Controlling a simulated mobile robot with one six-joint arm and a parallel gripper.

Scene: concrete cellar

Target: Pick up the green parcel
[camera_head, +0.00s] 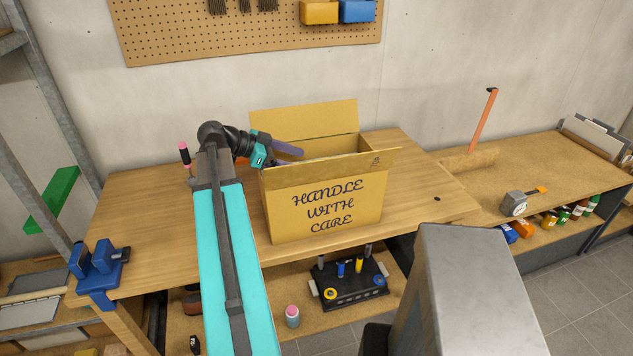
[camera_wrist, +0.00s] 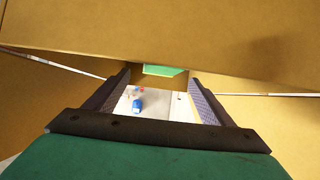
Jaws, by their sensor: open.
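My gripper (camera_head: 290,150) is at the open top of a cardboard box (camera_head: 325,207) marked "HANDLE WITH CARE", by its left rim. In the wrist view my gripper (camera_wrist: 160,82) is open, with nothing held between its fingers. A small green patch (camera_wrist: 163,70) shows beyond and between the fingertips, under a cardboard edge. It may be the green parcel, mostly hidden; I cannot tell for sure. In the head view the box walls hide what is inside. A flat green piece (camera_head: 52,200) is at the far left by the metal rack.
The box stands on a wooden workbench (camera_head: 420,175). Cardboard flaps (camera_wrist: 230,40) lie close around my gripper. A small blue thing (camera_wrist: 137,106) lies on a pale surface between the fingers. A blue vise (camera_head: 98,268) is at the bench's left; a tape measure (camera_head: 514,204) is right.

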